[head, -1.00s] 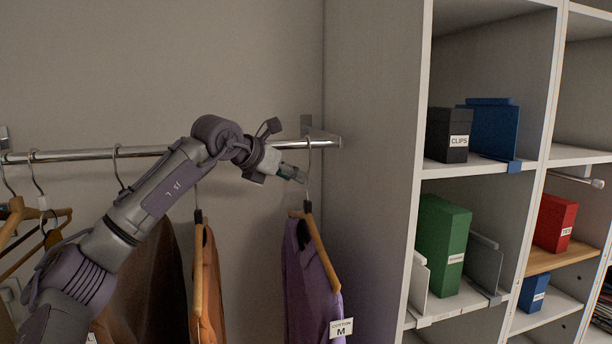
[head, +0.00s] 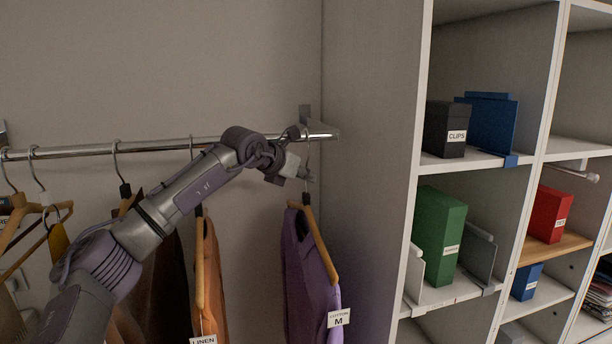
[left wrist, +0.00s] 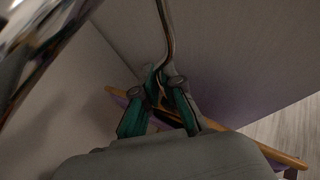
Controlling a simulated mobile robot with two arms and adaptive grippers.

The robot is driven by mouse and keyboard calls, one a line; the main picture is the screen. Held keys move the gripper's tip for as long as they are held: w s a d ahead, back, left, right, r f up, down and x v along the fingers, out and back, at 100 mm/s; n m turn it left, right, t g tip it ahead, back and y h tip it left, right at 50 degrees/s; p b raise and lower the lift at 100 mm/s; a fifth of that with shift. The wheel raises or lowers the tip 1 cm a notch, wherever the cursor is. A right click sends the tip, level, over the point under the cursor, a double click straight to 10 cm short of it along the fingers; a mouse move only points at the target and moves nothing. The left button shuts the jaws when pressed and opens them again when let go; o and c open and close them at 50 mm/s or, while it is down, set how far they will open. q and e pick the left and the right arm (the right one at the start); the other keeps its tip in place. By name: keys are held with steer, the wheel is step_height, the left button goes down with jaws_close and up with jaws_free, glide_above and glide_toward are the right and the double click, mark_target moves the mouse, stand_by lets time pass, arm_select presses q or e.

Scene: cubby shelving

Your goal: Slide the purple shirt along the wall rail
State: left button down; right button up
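The purple shirt (head: 302,285) hangs on a wooden hanger (head: 321,246) at the right end of the metal wall rail (head: 75,151), beside the shelf's side panel. A white tag on it ends in "M". My left gripper (head: 306,174) is at the hanger's metal hook, just below the rail. In the left wrist view, its green fingertips (left wrist: 162,82) close together around the hook (left wrist: 165,38), shut on it. The shirt's purple cloth (left wrist: 232,105) and hanger (left wrist: 262,150) show beyond the fingers. My right gripper is not in view.
An orange garment (head: 208,275) with a "LINEN" tag hangs left of the purple shirt, with bare rail between. A brown garment (head: 165,270) and more hangers (head: 40,207) are farther left. Cubby shelving (head: 375,150) with boxes and binders stands close on the right.

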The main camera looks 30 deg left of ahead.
arm_select(q)
steer(key=shift+a, duration=0.1)
stand_by(0.3)
steer(key=s+a+b, duration=0.3)
steer(key=s+a, duration=0.5)
steer(key=s, duration=0.1)
steer(key=shift+s, duration=0.25)
stand_by(0.9)
steer(key=c, duration=1.2)
jaws_free()
steer(key=shift+c, duration=0.2)
steer(key=v, duration=1.2)
